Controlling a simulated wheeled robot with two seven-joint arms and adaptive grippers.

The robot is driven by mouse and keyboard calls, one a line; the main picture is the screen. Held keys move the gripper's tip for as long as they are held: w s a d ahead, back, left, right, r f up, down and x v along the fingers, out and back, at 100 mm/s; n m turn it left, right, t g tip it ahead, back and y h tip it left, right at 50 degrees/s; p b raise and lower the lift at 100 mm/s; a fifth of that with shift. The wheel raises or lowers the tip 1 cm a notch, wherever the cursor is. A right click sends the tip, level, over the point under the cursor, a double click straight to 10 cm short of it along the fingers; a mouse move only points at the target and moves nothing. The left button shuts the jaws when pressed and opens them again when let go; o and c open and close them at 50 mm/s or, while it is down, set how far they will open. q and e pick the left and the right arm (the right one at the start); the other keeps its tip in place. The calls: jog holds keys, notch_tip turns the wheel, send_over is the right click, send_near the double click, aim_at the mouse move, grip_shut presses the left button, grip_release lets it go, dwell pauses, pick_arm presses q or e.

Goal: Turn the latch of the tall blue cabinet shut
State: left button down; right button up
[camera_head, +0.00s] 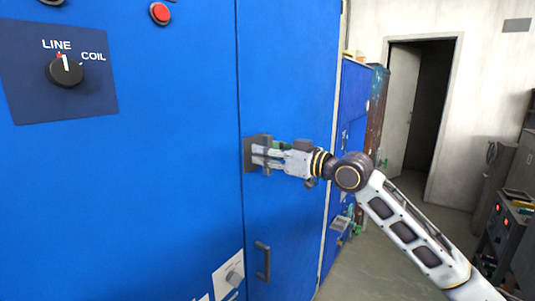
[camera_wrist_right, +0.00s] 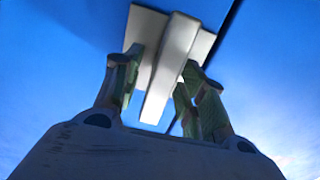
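The tall blue cabinet (camera_head: 180,180) fills the left and middle of the head view. Its latch (camera_head: 248,155), a grey plate with a lever, sits beside the vertical door seam. In the right wrist view the lever (camera_wrist_right: 166,70) stands out from its plate, slightly slanted in the picture. My right gripper (camera_head: 264,157) is at the latch. Its two fingers (camera_wrist_right: 160,82) lie one on each side of the lever, spread, with narrow gaps showing; firm contact cannot be made out. The fingers partly hide the latch in the head view. My left gripper is not in view.
A dark grey handle (camera_head: 263,261) sits below the latch. A panel with a LINE/COIL knob (camera_head: 66,71) and a red button (camera_head: 160,13) are on the cabinet's left part. An open doorway (camera_head: 430,110) and grey equipment (camera_head: 505,215) stand at the right, with clear floor between.

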jog(key=v, duration=1.2)
dwell(0.7)
dwell(0.4)
